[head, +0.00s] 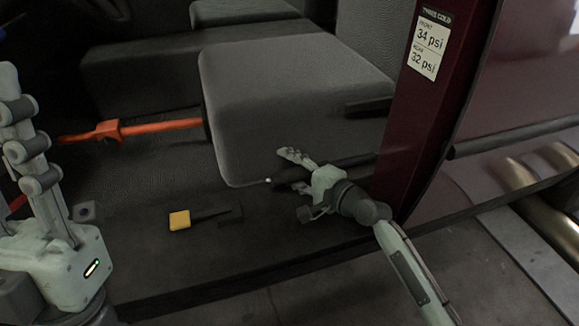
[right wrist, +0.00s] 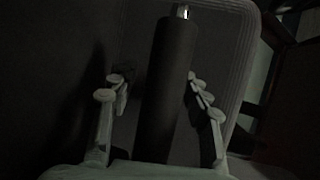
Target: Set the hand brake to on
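The hand brake (head: 283,181) is a dark lever lying low beside the grey seat, with a small silver tip. In the right wrist view the lever (right wrist: 166,85) runs up the middle as a thick dark cylinder with a silver button at its end. My right gripper (head: 293,170) is at the lever; in the wrist view its open fingers (right wrist: 157,84) stand on either side of it, with visible gaps. The palm hides the lever's near end. My left gripper (head: 32,150) points upward at the left edge, away from the lever, partly cut off.
The grey seat (head: 290,95) stands just behind the lever. A dark red door pillar (head: 410,130) with a tyre pressure label rises at the right. A yellow-ended dark piece (head: 180,220) lies on the sill. An orange bar (head: 160,126) crosses the floor at the left.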

